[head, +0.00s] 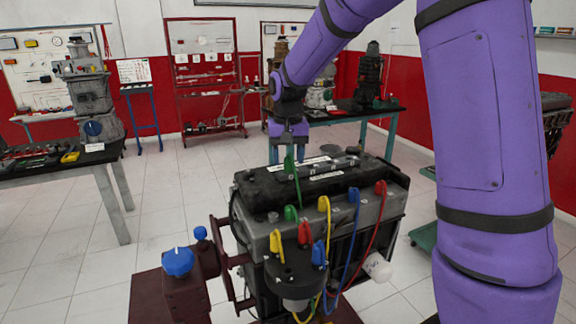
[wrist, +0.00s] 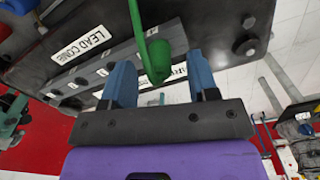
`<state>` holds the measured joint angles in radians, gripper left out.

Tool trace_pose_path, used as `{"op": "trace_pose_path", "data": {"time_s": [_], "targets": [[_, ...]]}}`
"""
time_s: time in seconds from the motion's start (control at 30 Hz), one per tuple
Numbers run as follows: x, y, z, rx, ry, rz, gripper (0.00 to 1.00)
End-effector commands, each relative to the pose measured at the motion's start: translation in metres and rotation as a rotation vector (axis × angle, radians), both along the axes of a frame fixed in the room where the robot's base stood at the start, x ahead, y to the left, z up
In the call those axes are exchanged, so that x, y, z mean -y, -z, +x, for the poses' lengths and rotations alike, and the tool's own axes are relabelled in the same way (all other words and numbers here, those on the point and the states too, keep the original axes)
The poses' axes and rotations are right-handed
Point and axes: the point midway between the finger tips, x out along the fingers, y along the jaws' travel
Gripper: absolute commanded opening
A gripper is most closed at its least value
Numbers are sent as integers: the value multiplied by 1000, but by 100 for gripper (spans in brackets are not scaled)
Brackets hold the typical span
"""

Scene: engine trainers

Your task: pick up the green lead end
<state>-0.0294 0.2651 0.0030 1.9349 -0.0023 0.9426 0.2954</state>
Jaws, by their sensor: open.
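The green lead end (wrist: 155,62) stands up from the black-topped engine trainer, with its green cable running off it in the wrist view. In the head view the green lead (head: 290,165) shows just below my gripper (head: 288,136). In the wrist view my gripper (wrist: 160,72) is open, with one blue finger on each side of the green lead end. A gap shows between the lead end and each finger. Whether it lies fully at fingertip depth is hard to tell.
The engine trainer (head: 255,192) bears yellow (head: 324,204), blue (head: 353,194) and red (head: 380,187) plugs, and another green plug (head: 290,213). A label strip (wrist: 90,40) lies close to my fingers. A bench (head: 60,172) stands left; open floor lies between.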

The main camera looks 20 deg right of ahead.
Motion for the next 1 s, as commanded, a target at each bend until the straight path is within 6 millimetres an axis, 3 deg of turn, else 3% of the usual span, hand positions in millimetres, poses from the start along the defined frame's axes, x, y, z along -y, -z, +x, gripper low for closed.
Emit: {"op": "trace_pose_path", "data": {"time_s": [0.17, 0.43, 0.67, 0.7, 1.0], "targets": [[0, 19, 0, 0, 0, 0, 54], [0, 21, 0, 1, 0, 0, 54], [0, 21, 0, 1, 0, 0, 4], [0, 21, 0, 1, 0, 0, 0], [0, 20, 0, 1, 0, 0, 0]]}}
